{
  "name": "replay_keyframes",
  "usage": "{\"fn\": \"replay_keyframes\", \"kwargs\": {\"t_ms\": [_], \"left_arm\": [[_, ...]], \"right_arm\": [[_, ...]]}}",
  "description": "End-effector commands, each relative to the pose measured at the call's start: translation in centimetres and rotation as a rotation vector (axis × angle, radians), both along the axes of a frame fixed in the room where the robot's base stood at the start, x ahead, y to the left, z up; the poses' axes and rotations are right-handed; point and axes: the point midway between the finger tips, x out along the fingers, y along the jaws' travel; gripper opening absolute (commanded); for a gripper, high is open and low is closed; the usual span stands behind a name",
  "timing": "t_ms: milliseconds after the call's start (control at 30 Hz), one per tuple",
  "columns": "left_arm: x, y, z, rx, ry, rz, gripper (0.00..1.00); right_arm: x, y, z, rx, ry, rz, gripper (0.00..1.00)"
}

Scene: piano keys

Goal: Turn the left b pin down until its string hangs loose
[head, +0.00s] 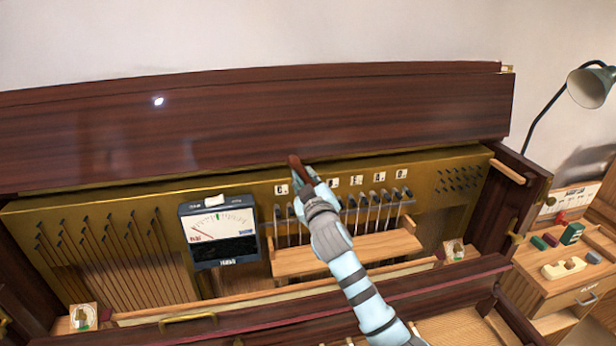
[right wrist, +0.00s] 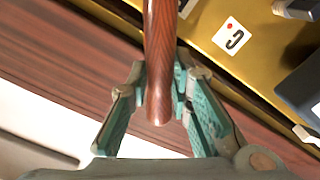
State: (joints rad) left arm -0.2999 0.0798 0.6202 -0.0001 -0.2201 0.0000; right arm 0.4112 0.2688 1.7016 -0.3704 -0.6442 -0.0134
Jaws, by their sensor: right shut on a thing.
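My right gripper (head: 312,190) is shut on the brown wooden handle (head: 296,166) of a tool, in front of the brass pin plate. In the right wrist view the handle (right wrist: 160,60) runs up between the fingers (right wrist: 160,92); the tool's far end is mostly out of sight. Dark tuning pins (head: 375,197) with strings stand in a row under small letter labels (head: 356,180). The gripper and forearm hide part of this row. I cannot read which pin is the left b pin. My left gripper is not in view.
A tuning meter (head: 220,232) stands left of the row. More pins and strings (head: 100,235) lie further left. A wooden shelf (head: 345,255) sits below the row. The raised dark lid (head: 250,125) is behind. A side cabinet (head: 570,275) with small items and a lamp (head: 590,86) is at right.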

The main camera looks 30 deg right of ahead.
Motion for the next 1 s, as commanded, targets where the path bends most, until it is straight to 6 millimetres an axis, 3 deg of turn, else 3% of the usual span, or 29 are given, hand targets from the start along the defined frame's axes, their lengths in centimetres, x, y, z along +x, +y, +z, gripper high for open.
{"fn": "replay_keyframes", "kwargs": {"t_ms": [600,633,800,1000], "left_arm": [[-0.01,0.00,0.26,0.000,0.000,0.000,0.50],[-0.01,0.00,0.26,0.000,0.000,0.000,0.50],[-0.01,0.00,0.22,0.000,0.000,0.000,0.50],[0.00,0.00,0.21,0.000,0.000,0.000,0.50]], "right_arm": [[0.18,0.53,-0.33,-0.043,0.016,0.000,0.01],[0.18,0.56,-0.35,-0.046,0.017,0.001,0.21],[0.18,0.53,-0.37,-0.046,0.016,0.000,0.48],[0.17,0.52,-0.37,-0.045,0.016,0.000,0.50]]}}
